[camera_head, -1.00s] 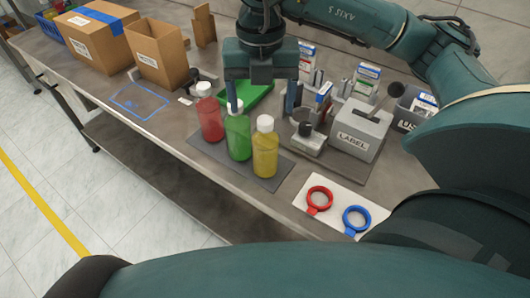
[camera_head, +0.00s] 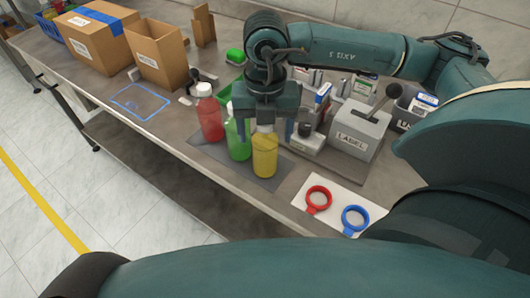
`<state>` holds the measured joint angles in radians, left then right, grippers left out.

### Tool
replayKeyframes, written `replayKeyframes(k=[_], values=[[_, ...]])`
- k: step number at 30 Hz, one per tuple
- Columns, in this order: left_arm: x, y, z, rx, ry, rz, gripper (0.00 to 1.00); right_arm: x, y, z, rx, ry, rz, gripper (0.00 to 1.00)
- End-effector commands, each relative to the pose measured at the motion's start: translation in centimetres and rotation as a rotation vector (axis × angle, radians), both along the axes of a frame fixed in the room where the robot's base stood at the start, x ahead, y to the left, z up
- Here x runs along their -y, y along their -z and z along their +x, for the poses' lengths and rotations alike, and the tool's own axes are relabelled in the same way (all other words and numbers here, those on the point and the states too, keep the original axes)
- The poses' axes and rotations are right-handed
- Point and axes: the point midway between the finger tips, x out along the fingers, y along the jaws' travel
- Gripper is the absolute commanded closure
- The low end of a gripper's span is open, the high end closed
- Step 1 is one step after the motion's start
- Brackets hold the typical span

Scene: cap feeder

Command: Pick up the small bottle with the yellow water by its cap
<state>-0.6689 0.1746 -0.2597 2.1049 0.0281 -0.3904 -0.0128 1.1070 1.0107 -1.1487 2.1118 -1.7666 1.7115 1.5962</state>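The bottle with yellow water (camera_head: 265,158) stands upright on a dark mat (camera_head: 262,183), at the right end of a row of bottles. The top of its white cap is hidden behind my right gripper (camera_head: 266,132). That gripper points down over the bottle, with its fingers spread apart on the left and right of the cap. Gaps show between the fingers and the cap, so it is open and holds nothing. The left finger overlaps the green bottle (camera_head: 237,143) in view; I cannot tell whether they touch. My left gripper is not in view.
A red bottle (camera_head: 209,118) stands left of the green one. A grey label box (camera_head: 358,135) with a lever stands to the right. A white card with a red ring (camera_head: 318,199) and a blue ring (camera_head: 355,218) lies in front right. Cardboard boxes (camera_head: 157,60) stand far left.

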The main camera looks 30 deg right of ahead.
Motion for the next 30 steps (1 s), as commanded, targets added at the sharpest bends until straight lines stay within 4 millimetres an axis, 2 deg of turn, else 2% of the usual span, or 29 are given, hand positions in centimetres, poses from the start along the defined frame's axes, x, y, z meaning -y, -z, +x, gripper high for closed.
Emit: replayKeyframes(k=[2, 23, 30], values=[[0.00, -0.06, 0.03, 0.001, 0.000, 0.000, 0.50, 0.00, -0.03, 0.01, 0.000, 0.000, 0.000, 0.36], [0.05, -0.13, -0.03, 0.004, 0.009, 0.004, 0.50, -0.02, -0.06, 0.01, 0.001, 0.000, 0.001, 0.93], [0.07, -0.15, -0.03, 0.003, 0.009, 0.003, 0.50, -0.03, -0.20, 0.05, 0.002, 0.000, 0.001, 0.94]])
